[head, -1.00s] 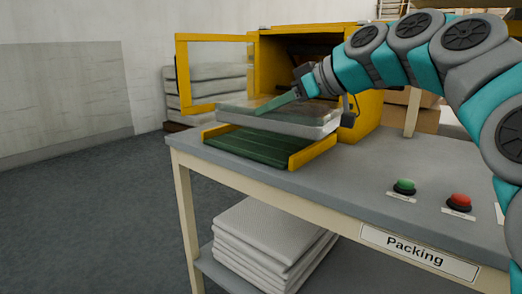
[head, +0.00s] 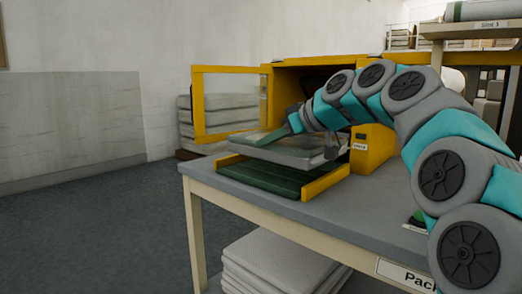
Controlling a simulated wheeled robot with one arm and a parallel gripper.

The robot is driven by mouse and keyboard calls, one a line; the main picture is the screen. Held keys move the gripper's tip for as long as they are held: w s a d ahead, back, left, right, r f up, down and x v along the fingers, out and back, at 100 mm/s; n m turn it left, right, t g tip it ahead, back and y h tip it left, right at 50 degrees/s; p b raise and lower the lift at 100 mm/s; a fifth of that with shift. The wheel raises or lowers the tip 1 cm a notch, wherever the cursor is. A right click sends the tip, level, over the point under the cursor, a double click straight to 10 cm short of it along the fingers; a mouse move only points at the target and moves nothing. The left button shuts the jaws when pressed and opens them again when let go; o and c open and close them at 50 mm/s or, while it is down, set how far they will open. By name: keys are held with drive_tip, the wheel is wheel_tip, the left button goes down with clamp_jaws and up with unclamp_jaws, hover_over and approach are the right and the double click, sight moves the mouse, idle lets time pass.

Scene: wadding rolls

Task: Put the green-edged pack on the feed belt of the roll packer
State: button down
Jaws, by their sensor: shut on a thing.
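The pack (head: 292,155) is a flat, pale, see-through bundle in the head view. No green edge can be clearly told on the pack. The feed belt is dark green with yellow side rails and sits at the mouth of the yellow roll packer (head: 371,150). The packer's framed door (head: 198,105) stands open to the left. My arm hides part of the packer's opening.
The grey packing table (head: 300,212) carries the packer, and a green button (head: 417,219) shows beside my arm. Folded white sheets (head: 275,262) lie on its lower shelf. Wrapped packs (head: 196,118) are stacked behind the door. A shelf (head: 475,30) stands at the right.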

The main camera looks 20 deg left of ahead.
sight(261, 155)
drive_tip(key=shift+w+a+f+p, duration=0.2)
drive_tip(key=shift+w+a+p, duration=0.1)
drive_tip(key=shift+w+a, duration=1.35)
drive_tip(key=shift+f, duration=1.75)
drive_tip(key=shift+f+b, duration=0.35)
drive_tip(key=shift+b, duration=0.15)
drive_tip(key=shift+f+b, duration=0.25)
drive_tip(key=shift+b, duration=0.05)
drive_tip(key=c, duration=0.9)
unclamp_jaws()
drive_tip(key=shift+r, duration=0.1)
